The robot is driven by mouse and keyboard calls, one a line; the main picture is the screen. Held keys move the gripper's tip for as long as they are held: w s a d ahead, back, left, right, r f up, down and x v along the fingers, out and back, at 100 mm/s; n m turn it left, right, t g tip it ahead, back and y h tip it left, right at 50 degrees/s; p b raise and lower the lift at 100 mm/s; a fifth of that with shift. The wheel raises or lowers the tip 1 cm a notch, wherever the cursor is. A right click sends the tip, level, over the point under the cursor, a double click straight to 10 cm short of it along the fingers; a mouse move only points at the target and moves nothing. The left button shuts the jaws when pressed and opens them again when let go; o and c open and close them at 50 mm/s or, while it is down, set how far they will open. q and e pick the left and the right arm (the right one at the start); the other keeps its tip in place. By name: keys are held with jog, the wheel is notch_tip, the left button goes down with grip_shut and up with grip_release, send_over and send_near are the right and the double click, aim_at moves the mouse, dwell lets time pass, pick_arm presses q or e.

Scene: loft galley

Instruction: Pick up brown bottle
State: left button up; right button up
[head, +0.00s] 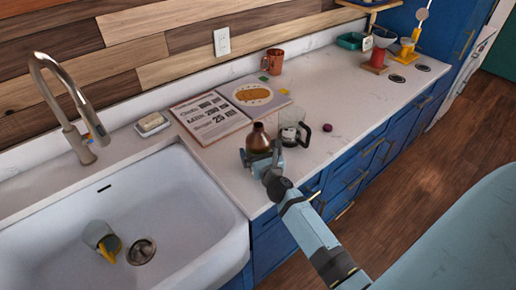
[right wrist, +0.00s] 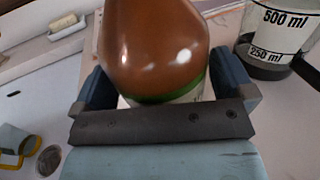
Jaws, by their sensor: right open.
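The brown bottle (head: 259,138) stands upright on the white counter, right of the sink. It is glossy brown with a green band and a pale label low down, which show in the right wrist view (right wrist: 155,45). My right gripper (head: 262,158) is at the bottle's near side. In the right wrist view the open fingers (right wrist: 165,88) lie on either side of the bottle, with gaps visible. The bottle's base is hidden behind the gripper. My left gripper is not in view.
A glass measuring jug (head: 292,130) stands close right of the bottle, also in the right wrist view (right wrist: 275,45). An open book (head: 212,117) lies behind. A copper mug (head: 273,62) stands farther back. The counter to the right is mostly clear.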

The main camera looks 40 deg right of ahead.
jog(key=c, duration=1.2)
jog(key=shift+r, duration=0.1)
jog(key=shift+c, duration=0.3)
